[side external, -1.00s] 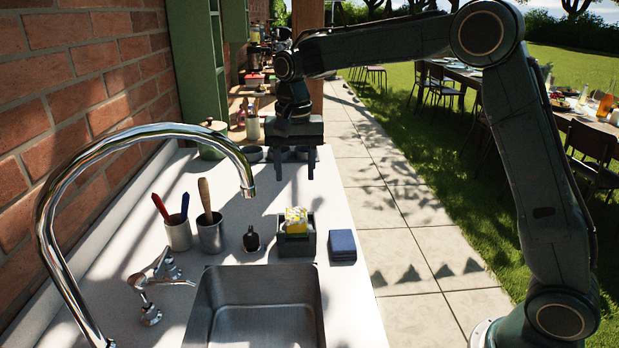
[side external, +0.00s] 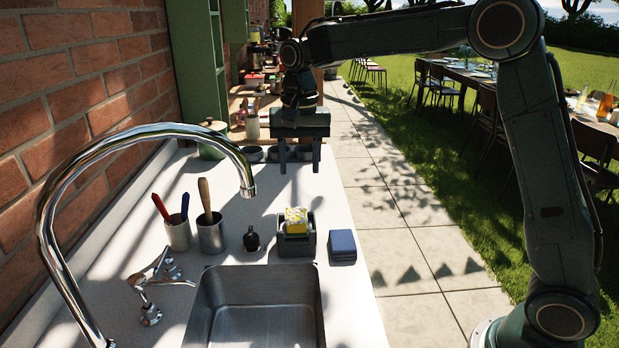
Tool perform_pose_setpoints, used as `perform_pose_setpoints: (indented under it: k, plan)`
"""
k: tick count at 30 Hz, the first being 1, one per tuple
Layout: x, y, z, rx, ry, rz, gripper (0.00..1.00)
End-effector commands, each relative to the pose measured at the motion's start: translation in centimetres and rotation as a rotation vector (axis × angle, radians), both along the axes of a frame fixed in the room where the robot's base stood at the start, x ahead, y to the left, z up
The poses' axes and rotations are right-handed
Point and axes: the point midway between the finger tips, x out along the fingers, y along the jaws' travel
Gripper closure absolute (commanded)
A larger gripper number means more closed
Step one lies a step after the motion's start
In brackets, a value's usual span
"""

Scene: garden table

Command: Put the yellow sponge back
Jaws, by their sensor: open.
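The yellow sponge (side external: 296,218) has a pale patterned face and stands upright in a small dark grey holder (side external: 295,245) behind the sink. It sticks out above the holder's rim. My gripper (side external: 299,168) is open and empty, pointing down, above and behind the holder. Its two fingers are clear of the sponge and the holder.
A blue block (side external: 343,246) lies right of the holder and a small dark bottle (side external: 251,239) left of it. Two cups with handles (side external: 178,233) stand further left. The sink (side external: 262,305) and the arched faucet (side external: 150,135) are in front. Several bowls (side external: 252,154) stand behind.

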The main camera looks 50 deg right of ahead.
Motion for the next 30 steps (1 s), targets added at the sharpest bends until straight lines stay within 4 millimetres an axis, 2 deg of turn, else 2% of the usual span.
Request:
perform_pose_setpoints:
  k: [5, 15, 22, 30]
  plan:
    - [-2.8, -0.3, 2.1, -0.001, -0.047, 0.067, 0.52]
    - [-10.3, -1.1, 5.3, -0.022, -0.163, 0.251, 0.52]
    - [-15.7, -1.4, 6.1, -0.049, -0.241, 0.377, 0.52]
    - [-21.8, -1.8, 5.4, -0.095, -0.329, 0.523, 0.52]
